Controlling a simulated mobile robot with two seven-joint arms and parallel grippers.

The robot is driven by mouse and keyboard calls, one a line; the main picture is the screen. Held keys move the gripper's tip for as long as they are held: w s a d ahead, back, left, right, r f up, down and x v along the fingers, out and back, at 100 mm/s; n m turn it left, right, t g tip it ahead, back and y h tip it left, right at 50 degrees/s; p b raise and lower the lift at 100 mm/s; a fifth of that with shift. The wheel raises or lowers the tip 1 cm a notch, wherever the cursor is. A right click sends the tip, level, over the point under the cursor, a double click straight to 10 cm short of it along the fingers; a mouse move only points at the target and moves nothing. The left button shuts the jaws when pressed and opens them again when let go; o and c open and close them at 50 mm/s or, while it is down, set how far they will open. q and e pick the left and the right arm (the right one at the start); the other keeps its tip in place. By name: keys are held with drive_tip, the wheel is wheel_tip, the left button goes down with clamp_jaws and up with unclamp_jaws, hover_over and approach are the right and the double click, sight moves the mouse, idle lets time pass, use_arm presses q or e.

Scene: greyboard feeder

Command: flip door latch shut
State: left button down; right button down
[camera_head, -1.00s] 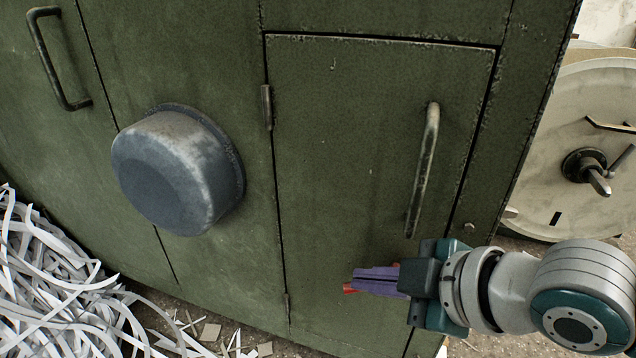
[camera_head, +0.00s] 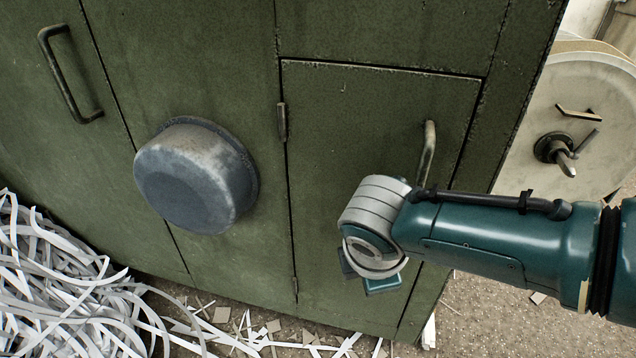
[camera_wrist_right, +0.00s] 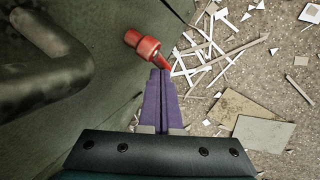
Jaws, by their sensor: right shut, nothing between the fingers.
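The green cabinet door (camera_head: 350,130) sits flush in its frame, with hinges on its left and a bar handle (camera_head: 427,150) on its right. A red latch (camera_wrist_right: 146,46), a round knob with a short thin lever, shows in the right wrist view against the green panel. My right gripper (camera_wrist_right: 160,74) has its purple fingers shut and empty, with their tips right at the end of the red lever; I cannot tell whether they touch. In the head view my right wrist and forearm hide the latch and the fingers. My left gripper is not in view.
The handle (camera_wrist_right: 45,65) is close on the left in the right wrist view. A round grey housing (camera_head: 195,180) juts from the cabinet left of the door. Paper strips (camera_head: 55,285) and scraps lie on the floor. A pale wheel (camera_head: 570,125) stands at right.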

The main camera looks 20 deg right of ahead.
drive_tip(key=g+h+b, duration=0.1)
drive_tip(key=b, duration=0.1)
drive_tip(key=f+n+g+h+b, duration=0.1)
drive_tip(key=h+b, duration=0.1)
drive_tip(key=b, duration=0.1)
drive_tip(key=shift+s+f, duration=0.15)
drive_tip(key=shift+f, duration=0.1)
idle(0.3)
idle(0.4)
